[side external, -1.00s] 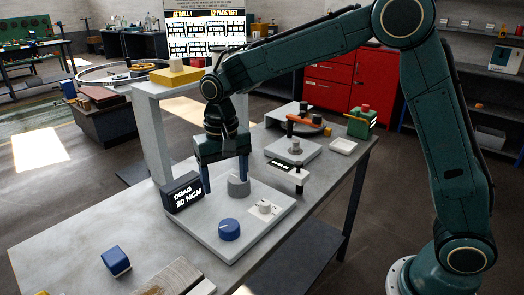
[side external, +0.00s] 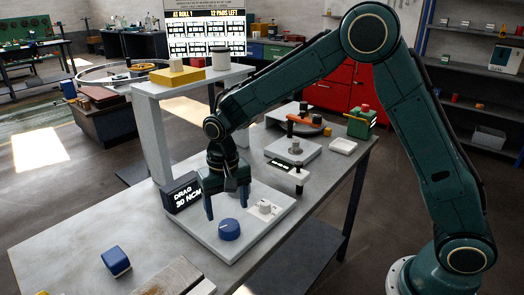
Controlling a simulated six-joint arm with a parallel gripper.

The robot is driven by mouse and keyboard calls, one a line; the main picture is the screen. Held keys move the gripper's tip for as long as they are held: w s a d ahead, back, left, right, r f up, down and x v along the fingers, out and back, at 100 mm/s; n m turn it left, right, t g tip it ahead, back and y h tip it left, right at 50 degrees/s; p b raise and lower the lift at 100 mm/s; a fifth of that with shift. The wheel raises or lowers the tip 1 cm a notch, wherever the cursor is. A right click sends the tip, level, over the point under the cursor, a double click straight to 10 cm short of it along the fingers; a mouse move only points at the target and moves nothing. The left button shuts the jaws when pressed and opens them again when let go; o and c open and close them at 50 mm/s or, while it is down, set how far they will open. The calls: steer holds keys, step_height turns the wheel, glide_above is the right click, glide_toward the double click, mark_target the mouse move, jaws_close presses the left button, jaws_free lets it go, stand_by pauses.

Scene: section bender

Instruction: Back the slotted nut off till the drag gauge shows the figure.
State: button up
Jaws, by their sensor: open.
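The drag gauge (side external: 184,193) is a dark box whose white lettering reads DRAG 30 NCM. It stands at the left edge of a pale plate (side external: 252,240) on the bench. A round blue knob (side external: 229,230) with a light mark sits near the plate's front. A small pale block with a round top (side external: 264,208) is to its right. My gripper (side external: 227,213) points down with its fingers apart, just above or behind the blue knob; contact cannot be told. The grey round part on the plate is hidden behind my gripper. I cannot make out which part is the slotted nut.
A grey stand (side external: 155,135) rises behind the gauge, with a yellow block (side external: 178,78) and a pale cylinder (side external: 221,59) on top. Another pale fixture (side external: 293,153) is behind right.

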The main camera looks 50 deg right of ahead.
mark_target(229, 224)
steer(key=shift+f, duration=3.05)
steer(key=c, duration=1)
